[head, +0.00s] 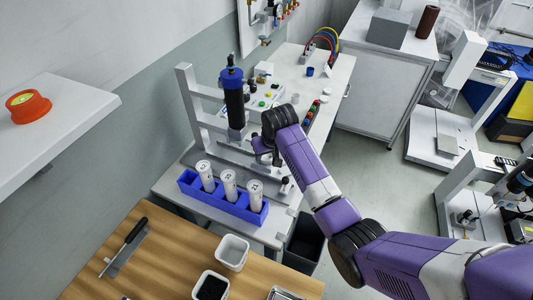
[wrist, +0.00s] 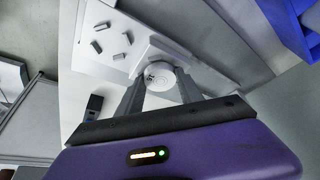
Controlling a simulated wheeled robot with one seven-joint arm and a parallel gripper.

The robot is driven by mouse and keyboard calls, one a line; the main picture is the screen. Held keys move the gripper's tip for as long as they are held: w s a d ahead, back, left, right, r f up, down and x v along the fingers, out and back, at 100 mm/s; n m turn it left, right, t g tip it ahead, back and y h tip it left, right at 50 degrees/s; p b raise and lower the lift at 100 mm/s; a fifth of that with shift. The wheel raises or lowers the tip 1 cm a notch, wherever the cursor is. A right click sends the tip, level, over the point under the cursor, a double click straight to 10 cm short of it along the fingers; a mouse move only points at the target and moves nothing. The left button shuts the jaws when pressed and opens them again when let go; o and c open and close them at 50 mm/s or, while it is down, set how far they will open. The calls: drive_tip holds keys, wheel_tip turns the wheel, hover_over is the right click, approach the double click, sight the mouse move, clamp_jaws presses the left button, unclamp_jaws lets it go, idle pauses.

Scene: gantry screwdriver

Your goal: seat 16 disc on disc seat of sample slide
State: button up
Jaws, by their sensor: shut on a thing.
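My gripper (wrist: 158,84) is shut on a pale round disc (wrist: 161,76) with dark marking on its face, which looks like a number. The disc sits between the two grey fingertips in the wrist view. Beyond it is a white raised piece (wrist: 165,47) on a pale plate, perhaps the sample slide; I cannot tell for sure, nor whether the disc touches it. The disc seat is not clearly visible. In the head view my gripper (head: 264,152) is by the foot of the gantry, partly behind my arm, and the disc cannot be made out.
A blue and black screwdriver (head: 233,98) hangs upright on the grey gantry (head: 189,105). A blue rack (head: 224,207) with white capped tubes stands close in front. Several small grey pieces (wrist: 128,37) lie on the pale plate. White bins (head: 233,251) stand on the wooden table.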

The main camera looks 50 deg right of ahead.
drive_tip(key=o, duration=1.5)
drive_tip(key=shift+f, duration=0.1)
drive_tip(key=v, duration=0.8)
drive_tip(key=shift+f, duration=0.1)
